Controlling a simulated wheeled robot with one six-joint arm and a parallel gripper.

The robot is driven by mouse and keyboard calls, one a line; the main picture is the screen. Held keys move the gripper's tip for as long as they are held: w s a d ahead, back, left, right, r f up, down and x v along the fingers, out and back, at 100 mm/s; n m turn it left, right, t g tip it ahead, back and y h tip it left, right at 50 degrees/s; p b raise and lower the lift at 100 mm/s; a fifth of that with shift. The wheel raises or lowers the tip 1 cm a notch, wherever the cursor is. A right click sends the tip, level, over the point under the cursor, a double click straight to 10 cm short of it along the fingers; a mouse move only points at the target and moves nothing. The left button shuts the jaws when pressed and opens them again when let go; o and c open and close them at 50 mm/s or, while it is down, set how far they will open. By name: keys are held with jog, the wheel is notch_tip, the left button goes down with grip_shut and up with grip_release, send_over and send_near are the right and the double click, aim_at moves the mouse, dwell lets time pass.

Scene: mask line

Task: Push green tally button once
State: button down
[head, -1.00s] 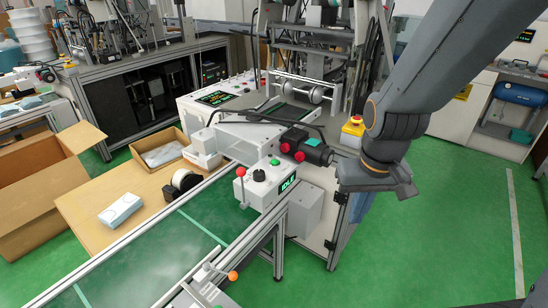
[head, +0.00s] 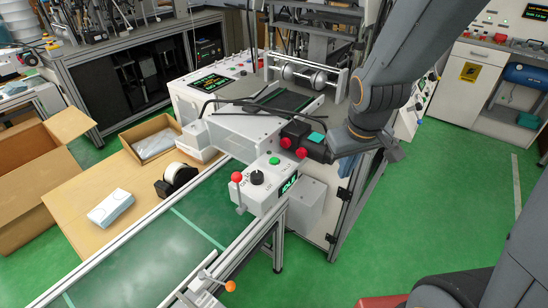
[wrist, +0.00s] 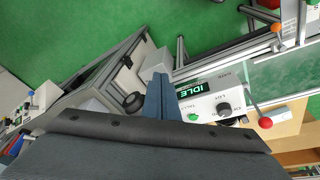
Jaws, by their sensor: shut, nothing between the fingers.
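The green tally button (head: 275,161) sits on top of a white control box (head: 262,199), beside a black knob (head: 257,177). In the wrist view the button (wrist: 193,117) shows beside the lit IDLE display (wrist: 193,90), with nothing on it. My gripper's blue-grey fingers (wrist: 160,78) are together and empty, pointing up the picture, left of the display and apart from the button in that view. In the head view my wrist is right of the box, beyond a black unit with red ends; the fingers are mostly hidden there.
A red-topped lever (head: 237,178) stands at the box's left. The black unit (head: 308,143) with red ends lies between my wrist and the button. A conveyor (head: 150,258) runs to the lower left. Green floor (head: 440,200) is open at the right.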

jog(key=w+a+r+n+t+p, duration=0.15)
jog(key=w+a+n, duration=0.3)
jog(key=w, duration=0.45)
jog(key=n+t+y+p, duration=0.3)
jog(key=n+y+p, duration=0.15)
jog(key=n, duration=0.45)
send_over(276, 162)
jog(key=shift+d+r+m+y+b, duration=0.15)
jog(key=shift+m+y+b, duration=0.1)
jog(key=shift+y+b, duration=0.2)
notch_tip(276, 162, down, 9)
jog(key=b, duration=0.7)
jog(key=shift+b, duration=0.35)
jog(key=shift+f+b, duration=0.35)
